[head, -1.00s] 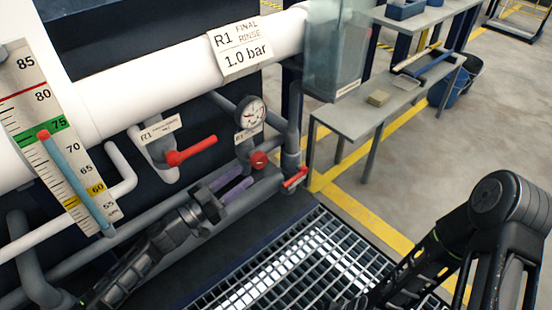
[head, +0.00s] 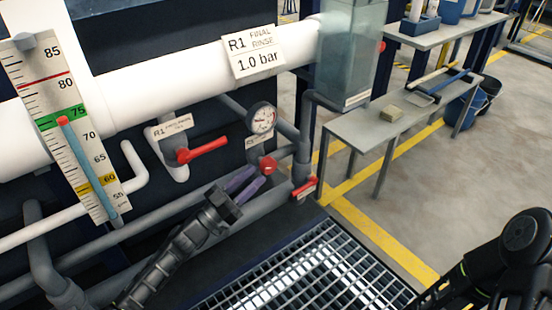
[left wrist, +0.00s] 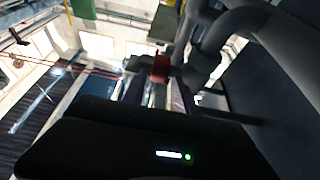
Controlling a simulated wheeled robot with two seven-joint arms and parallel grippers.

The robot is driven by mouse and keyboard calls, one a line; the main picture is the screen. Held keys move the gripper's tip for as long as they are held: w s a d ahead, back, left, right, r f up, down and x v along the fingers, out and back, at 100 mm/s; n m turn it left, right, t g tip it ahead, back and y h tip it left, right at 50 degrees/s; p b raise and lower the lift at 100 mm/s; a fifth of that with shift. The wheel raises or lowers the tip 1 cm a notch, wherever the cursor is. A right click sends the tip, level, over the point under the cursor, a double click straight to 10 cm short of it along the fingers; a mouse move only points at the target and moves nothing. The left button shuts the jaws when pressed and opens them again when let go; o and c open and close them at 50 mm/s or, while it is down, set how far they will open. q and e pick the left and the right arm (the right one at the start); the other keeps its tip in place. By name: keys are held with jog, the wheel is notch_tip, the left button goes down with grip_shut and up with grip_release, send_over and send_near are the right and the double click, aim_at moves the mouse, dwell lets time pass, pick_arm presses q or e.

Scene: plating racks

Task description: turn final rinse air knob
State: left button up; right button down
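The round red knob (head: 267,164) sits on the grey pipework under the round pressure gauge (head: 262,118). The sign "R1 FINAL RINSE 1.0 bar" (head: 254,52) hangs on the white pipe above. My left gripper (head: 257,176) points up and right, its two purple fingers parted with a gap between them. Its tips are just below and left of the knob in the picture; I cannot tell whether they touch it. In the left wrist view a red part (left wrist: 161,68) shows on grey piping; which red part is unclear.
A red lever (head: 203,151) sticks out left of the gauge, and another red handle (head: 304,188) is to the right of the knob. A thermometer scale (head: 75,135) stands at left. Metal grating (head: 300,270) lies below. A grey bench (head: 385,125) stands behind right.

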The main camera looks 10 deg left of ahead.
pick_arm(q)
jog(key=b+x, duration=0.2)
jog(key=x, duration=0.7)
jog(key=shift+w, duration=0.1)
jog(key=shift+c, duration=0.5)
grip_shut()
